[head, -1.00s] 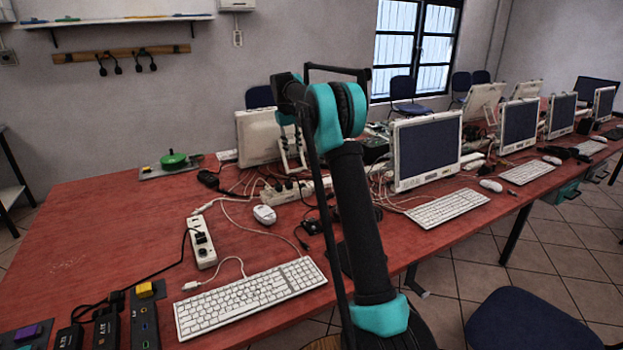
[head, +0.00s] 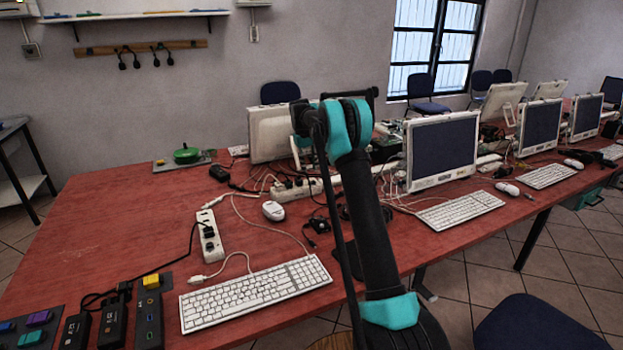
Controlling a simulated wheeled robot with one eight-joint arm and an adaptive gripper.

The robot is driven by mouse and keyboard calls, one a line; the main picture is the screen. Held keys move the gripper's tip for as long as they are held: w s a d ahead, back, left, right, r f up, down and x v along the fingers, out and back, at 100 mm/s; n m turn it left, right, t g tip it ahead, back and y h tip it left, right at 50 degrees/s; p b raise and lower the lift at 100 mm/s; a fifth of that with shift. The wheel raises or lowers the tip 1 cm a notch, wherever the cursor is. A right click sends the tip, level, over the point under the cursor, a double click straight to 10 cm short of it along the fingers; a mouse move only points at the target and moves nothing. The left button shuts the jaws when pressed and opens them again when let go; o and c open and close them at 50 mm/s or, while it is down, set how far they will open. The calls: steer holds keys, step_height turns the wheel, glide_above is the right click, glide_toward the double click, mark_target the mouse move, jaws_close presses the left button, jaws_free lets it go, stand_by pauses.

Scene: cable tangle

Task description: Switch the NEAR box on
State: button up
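No box with a readable NEAR label shows, so I cannot tell which one is meant. A white power strip (head: 209,238) with a black plug in it lies on the red table (head: 130,215). A second white strip (head: 296,188) lies farther back among cables. At the front left are a dark box with a yellow block on top (head: 149,318), black adapters (head: 112,322) and a dark panel with purple and blue-green buttons (head: 30,326). Switch positions are too small to tell. My arm rises through the middle; my gripper cannot be made out.
A white keyboard (head: 256,292) and a white mouse (head: 273,210) lie near the strip. Loose cables tangle around the far strip. Monitors (head: 442,150) line the right side, with a blue chair (head: 535,325) at front right. The left middle of the table is clear.

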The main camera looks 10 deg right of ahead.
mark_target(312, 182)
steer(key=f, duration=0.4)
steer(key=d+f, duration=0.1)
steer(key=f, duration=0.1)
steer(key=shift+w, duration=0.15)
steer(key=shift+a, duration=0.1)
